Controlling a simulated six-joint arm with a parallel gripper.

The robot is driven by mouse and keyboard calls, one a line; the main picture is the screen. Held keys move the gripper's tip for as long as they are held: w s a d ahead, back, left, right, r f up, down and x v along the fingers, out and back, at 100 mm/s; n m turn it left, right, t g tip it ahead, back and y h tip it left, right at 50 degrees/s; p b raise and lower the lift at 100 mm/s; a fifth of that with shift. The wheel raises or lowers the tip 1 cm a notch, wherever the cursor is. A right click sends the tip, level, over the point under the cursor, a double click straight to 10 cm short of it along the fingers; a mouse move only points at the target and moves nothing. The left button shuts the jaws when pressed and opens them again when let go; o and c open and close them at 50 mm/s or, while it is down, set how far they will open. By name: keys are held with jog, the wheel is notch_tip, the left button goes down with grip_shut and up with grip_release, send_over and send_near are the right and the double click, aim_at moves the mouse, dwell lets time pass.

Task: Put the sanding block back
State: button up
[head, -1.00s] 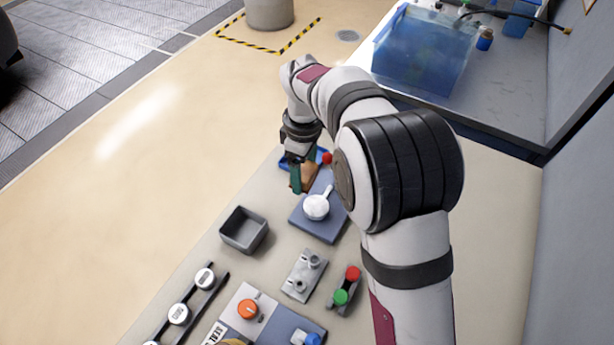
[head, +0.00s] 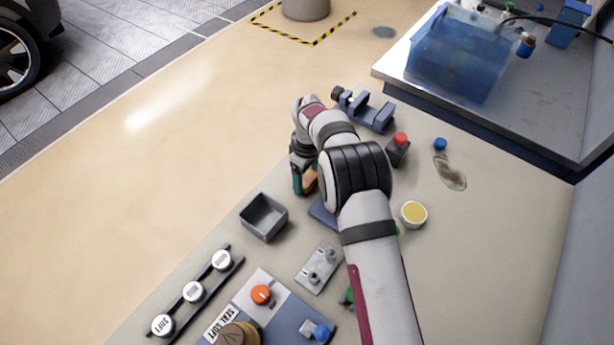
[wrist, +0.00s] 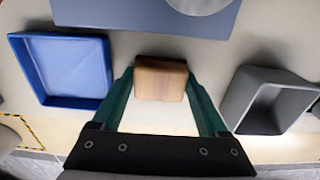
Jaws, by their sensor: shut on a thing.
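The sanding block is a brown wooden block (wrist: 160,78), seen at the middle of the wrist view between my teal fingers. My gripper (head: 299,181) is shut on it, and the block (head: 310,180) shows partly beside the fingers in the head view. A shallow blue tray (wrist: 103,72) lies to the left of the block in the wrist view. The arm hides this tray in the head view. A grey open bin (wrist: 240,100) is to the right in the wrist view and below left of my gripper in the head view (head: 263,217).
A blue-grey pad (head: 321,213) is partly hidden under my arm; a white round thing (wrist: 198,3) rests on it. A red-topped button box (head: 398,149), blue-grey bracket (head: 368,112) and yellow-topped pot (head: 413,213) stand right. Switches and knobs fill the front.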

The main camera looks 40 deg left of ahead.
jog(key=o, duration=1.2)
jog(key=shift+f, duration=0.1)
